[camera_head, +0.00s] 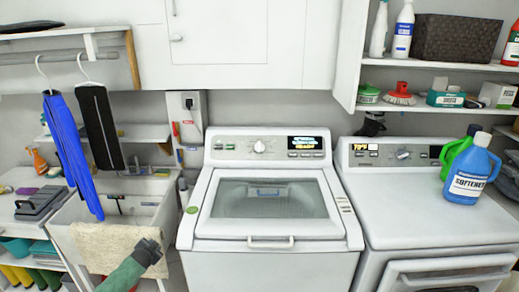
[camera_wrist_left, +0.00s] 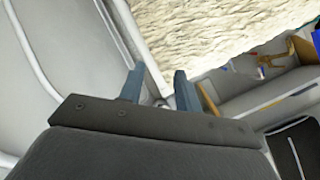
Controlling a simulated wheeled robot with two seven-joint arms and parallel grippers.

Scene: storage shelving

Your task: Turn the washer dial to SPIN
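The white washer (camera_head: 205,232) stands in the middle of the head view with its lid closed. Its round light dial (camera_head: 259,146) sits on the control panel (camera_head: 275,155), left of a lit display (camera_head: 304,143). The dial's setting is too small to read. My left gripper (camera_head: 153,250) is low and left of the washer, in front of a cream towel, well away from the dial. In the left wrist view its two blue-grey fingers (camera_wrist_left: 158,85) are apart with nothing between them. My right gripper is out of view.
A dryer (camera_head: 430,215) stands to the right with a blue softener bottle (camera_head: 468,178) and a green bottle on it. A sink with the towel (camera_head: 105,245) over its edge is at left. Blue and black items hang above it. Space before the washer panel is clear.

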